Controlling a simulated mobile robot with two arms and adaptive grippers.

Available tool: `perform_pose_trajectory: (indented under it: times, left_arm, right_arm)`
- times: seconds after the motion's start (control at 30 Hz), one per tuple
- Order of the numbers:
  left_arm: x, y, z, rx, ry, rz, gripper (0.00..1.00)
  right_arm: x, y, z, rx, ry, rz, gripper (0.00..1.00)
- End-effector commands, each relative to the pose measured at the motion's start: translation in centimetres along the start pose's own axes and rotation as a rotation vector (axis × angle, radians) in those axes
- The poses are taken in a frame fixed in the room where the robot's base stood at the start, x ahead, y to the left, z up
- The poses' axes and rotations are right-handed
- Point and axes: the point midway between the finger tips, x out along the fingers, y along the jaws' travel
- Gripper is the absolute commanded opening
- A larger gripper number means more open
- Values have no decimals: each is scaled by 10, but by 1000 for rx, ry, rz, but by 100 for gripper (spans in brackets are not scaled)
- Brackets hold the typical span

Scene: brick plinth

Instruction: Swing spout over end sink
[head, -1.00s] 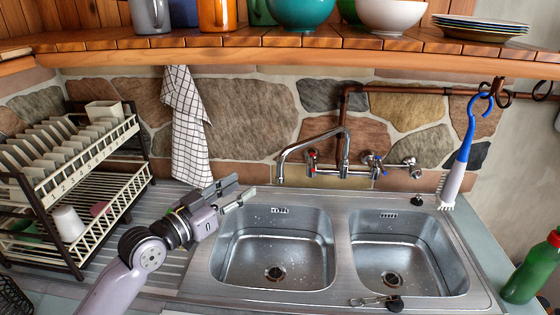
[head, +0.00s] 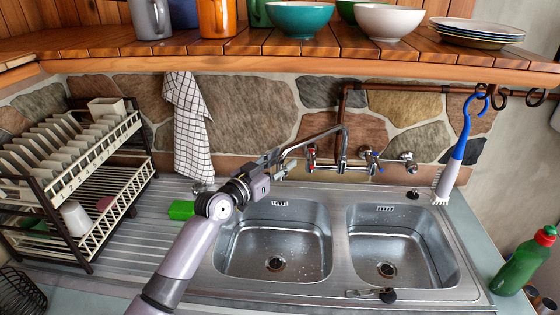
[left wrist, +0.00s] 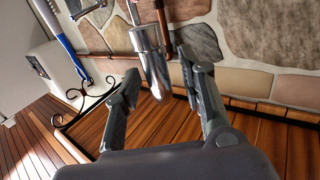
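The chrome spout (head: 318,136) reaches left from the wall tap, its tip behind the back edge of the left basin (head: 272,245). The right basin (head: 388,245) lies beside it; both are empty apart from water drops. My left gripper (head: 276,160) is at the spout's tip, which it partly hides. In the left wrist view, my left gripper (left wrist: 159,64) is open, with the chrome spout end (left wrist: 152,68) between its two fingers. Gaps show on both sides, so contact is not clear. My right gripper is not in view.
A dish rack (head: 75,185) stands at the left. A green block (head: 181,210) lies on the drainboard by my arm. A checked towel (head: 190,130) and a blue-handled brush (head: 460,150) hang at the wall. A wooden shelf (head: 300,52) spans above. A green bottle (head: 525,265) stands right.

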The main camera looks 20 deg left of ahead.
Motion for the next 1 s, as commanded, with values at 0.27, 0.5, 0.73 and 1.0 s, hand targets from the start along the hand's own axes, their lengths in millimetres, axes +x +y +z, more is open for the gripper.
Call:
perform_pose_trajectory:
  times: [0.27, 0.5, 0.73, 1.0]
  left_arm:
    - [0, 0, 0, 0, 0, 0, 29]
    - [-1, 0, 0, 0, 0, 0, 13]
    - [-1, 0, 0, 0, 0, 0, 0]
    - [-1, 0, 0, 0, 0, -1, 0]
  right_arm:
    - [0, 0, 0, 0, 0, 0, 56]
    - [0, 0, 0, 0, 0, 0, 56]
    - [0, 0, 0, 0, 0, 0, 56]
    - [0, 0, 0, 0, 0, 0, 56]
